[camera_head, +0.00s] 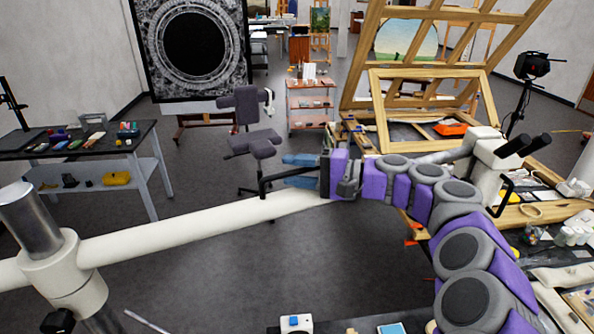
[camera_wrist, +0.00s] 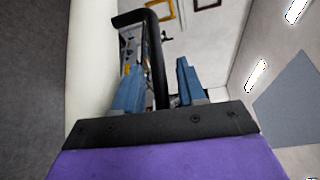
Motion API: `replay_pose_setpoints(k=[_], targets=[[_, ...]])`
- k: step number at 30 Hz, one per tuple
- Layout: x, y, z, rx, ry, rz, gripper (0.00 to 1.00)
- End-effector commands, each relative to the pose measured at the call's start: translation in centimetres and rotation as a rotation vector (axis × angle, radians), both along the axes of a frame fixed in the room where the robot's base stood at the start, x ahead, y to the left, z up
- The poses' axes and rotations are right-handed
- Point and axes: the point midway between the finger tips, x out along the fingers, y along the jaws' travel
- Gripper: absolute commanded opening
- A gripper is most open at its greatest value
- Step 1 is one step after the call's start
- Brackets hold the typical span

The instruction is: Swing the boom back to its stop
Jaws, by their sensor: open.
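The boom (camera_head: 200,226) is a long white tube that runs from a post (camera_head: 35,225) at the lower left toward the right, passing behind my arm. It appears to lead to a white head with black eyepieces (camera_head: 497,155). A black bent handle (camera_head: 264,188) stands on the boom. My gripper (camera_head: 292,171) has blue fingers, spread apart, with the handle's bar between them. In the wrist view, the handle (camera_wrist: 155,60) passes between the open fingers (camera_wrist: 156,80), with gaps beside it. The boom (camera_wrist: 90,60) runs along the left there. I cannot make out a stop.
A dark-topped table (camera_head: 75,140) with small items stands at the left. An office chair (camera_head: 250,135) is behind the boom. A wooden easel frame (camera_head: 420,105) and a cluttered bench (camera_head: 545,215) are at the right. The floor beneath the boom is mostly clear.

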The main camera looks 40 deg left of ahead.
Motion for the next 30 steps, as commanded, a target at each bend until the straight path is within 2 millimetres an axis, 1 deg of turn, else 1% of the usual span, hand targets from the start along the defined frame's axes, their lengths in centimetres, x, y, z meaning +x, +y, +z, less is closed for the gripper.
replay_pose_setpoints(k=[5, 8, 10, 14, 18, 24, 27, 30], targets=[[0.2, -0.2, -0.1, -0.001, 0.0, -0.002, 0.4], [0.7, -1.0, -0.1, -0.002, 0.0, -0.004, 0.4], [1.2, -1.9, 0.0, -0.002, 0.0, -0.003, 0.4], [2.5, -4.5, 0.3, 0.001, -0.001, -0.006, 0.4], [4.0, -7.5, 0.6, 0.004, -0.002, -0.004, 0.4], [6.1, -11.3, 0.9, 0.003, -0.002, -0.005, 0.4], [7.1, -12.7, 1.0, 0.002, -0.003, -0.007, 0.4], [7.7, -13.7, 1.0, 0.001, -0.003, -0.003, 0.4]])
